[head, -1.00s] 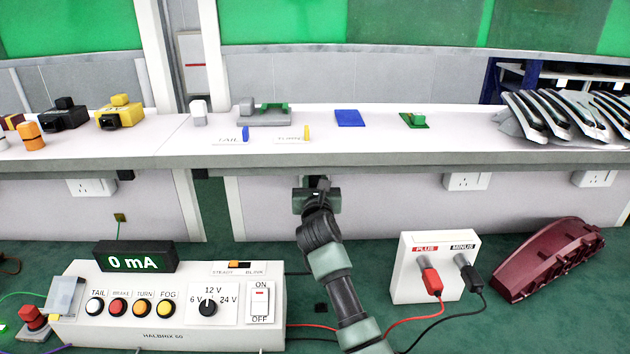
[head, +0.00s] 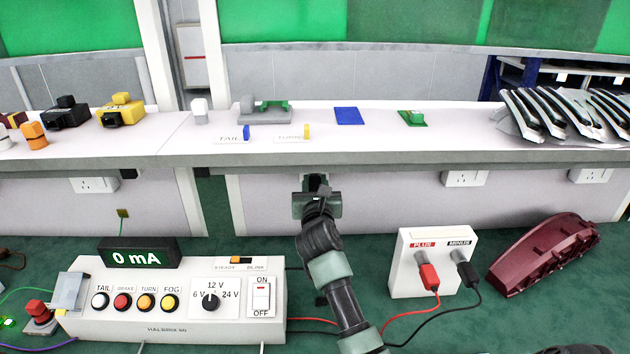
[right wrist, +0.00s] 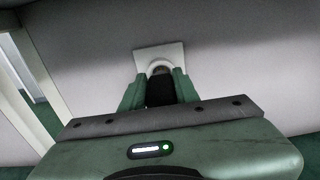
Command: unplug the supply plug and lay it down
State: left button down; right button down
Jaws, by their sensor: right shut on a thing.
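The supply plug (right wrist: 160,91) is a black body between the two green fingers of my right gripper (right wrist: 158,86) in the right wrist view. My right gripper is shut on it. Directly beyond it is a white square wall socket (right wrist: 174,53) with a round ring. The plug is in line with the ring; I cannot tell how deep it sits. In the head view my right gripper (head: 317,186) is at the wall under the bench and hides the plug and socket. My left gripper is not in view.
A white bench (head: 400,140) overhangs the wall above my right gripper. A test box (head: 175,310) reading 0 mA with its switch stands left. A white PLUS/MINUS box (head: 425,268) with red and black leads and a dark red lamp housing (head: 545,255) lie right.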

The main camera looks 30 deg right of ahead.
jog(key=shift+s, duration=0.1)
jog(key=shift+p+v, duration=0.5)
jog(key=shift+v, duration=0.45)
